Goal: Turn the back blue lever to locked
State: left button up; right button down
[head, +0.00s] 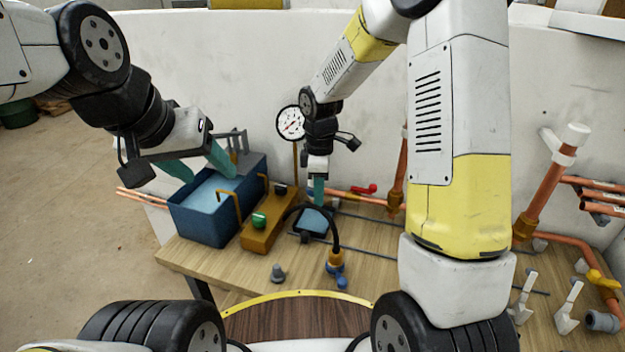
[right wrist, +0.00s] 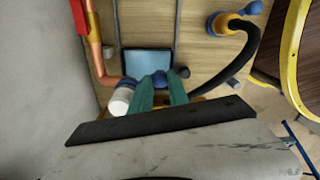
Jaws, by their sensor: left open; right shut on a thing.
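In the right wrist view, the back blue lever (right wrist: 160,79) lies between the teal fingers of my right gripper (right wrist: 161,90), which are shut on it. A round blue end (right wrist: 185,72) shows just beyond one finger. In the head view this lever is hidden behind my right gripper (head: 318,190), at the back of the bench. Its lock position cannot be told. Another blue lever (head: 342,282) sits on a fitting near the front edge, apart from both grippers; it also shows in the wrist view (right wrist: 253,8). My left gripper (head: 198,167) is open and empty over the blue bin (head: 205,225).
A brass block (head: 268,232) with green and black knobs stands beside the bin. A black hose (head: 332,228) arches to the front fitting. A dark-framed blue panel (head: 313,222) lies below my right gripper. A gauge (head: 291,123) and red-handled copper pipes (head: 368,189) stand behind.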

jog(key=shift+d, duration=0.1)
dwell(0.4)
jog(key=c, duration=1.3)
grip_release()
jog(key=shift+o, duration=0.2)
jog(key=shift+r, duration=0.1)
notch_tip(320, 180, up, 7)
jog(key=shift+r, duration=0.35)
